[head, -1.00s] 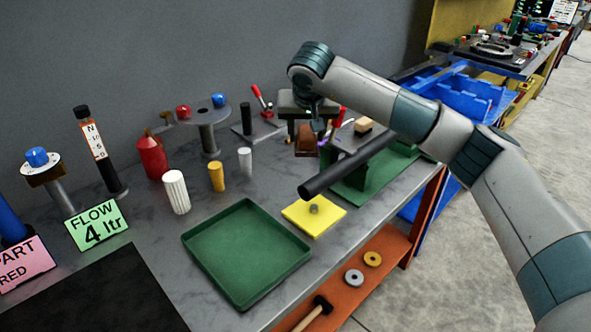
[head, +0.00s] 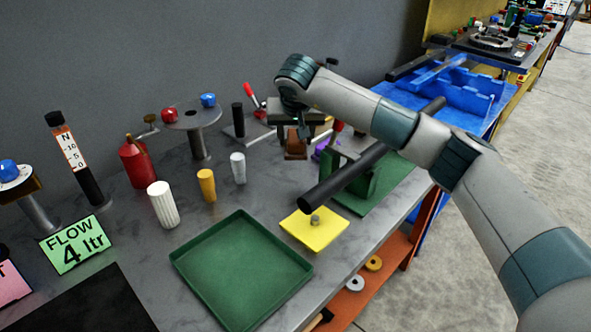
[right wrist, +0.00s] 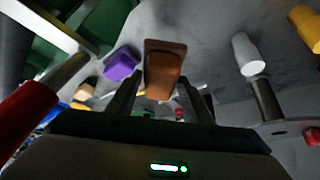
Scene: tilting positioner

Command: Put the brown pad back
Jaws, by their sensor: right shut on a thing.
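The brown pad (head: 295,147) shows below my right gripper (head: 297,133) at the back of the bench in the head view. In the right wrist view the brown pad (right wrist: 163,75) is between the two dark fingers of my right gripper (right wrist: 160,98), which is shut on it. The gripper body and forearm partly cover the pad in the head view. I cannot tell whether its underside touches anything. My left gripper is in neither view.
A black bar (head: 345,175) on a green stand (head: 385,180) lies right of the pad. A purple block (right wrist: 122,64) is beside it. White (head: 162,204) and yellow (head: 206,185) cylinders stand left. A green tray (head: 185,268) and yellow plate (head: 330,235) lie in front.

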